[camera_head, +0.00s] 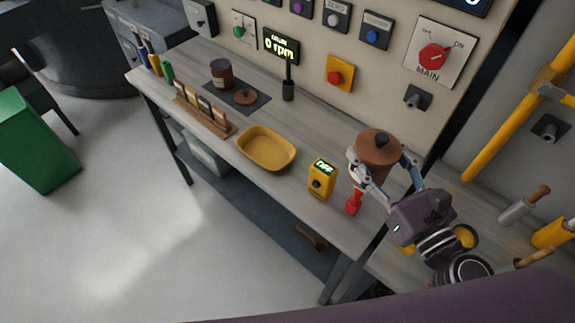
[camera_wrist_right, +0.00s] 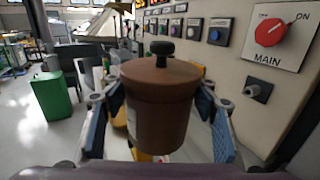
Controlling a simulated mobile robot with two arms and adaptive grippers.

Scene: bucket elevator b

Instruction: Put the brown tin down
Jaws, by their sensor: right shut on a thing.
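The brown tin (camera_head: 378,150) has a lid with a black knob and is upright at the right end of the bench. My right gripper (camera_head: 384,168) is shut on it, with one finger on each side. In the right wrist view the tin (camera_wrist_right: 160,105) fills the middle, between the blue finger pads of the gripper (camera_wrist_right: 160,118). I cannot tell whether its base touches the bench (camera_head: 300,215). My left gripper is not in view.
A red object (camera_head: 353,201) and a yellow meter (camera_head: 321,180) stand just left of the held tin. A yellow tray (camera_head: 267,166) lies farther left. A dark mat (camera_head: 259,104) holds a brown jar (camera_head: 222,73) and a loose lid (camera_head: 245,97). The control panel (camera_head: 384,69) rises behind.

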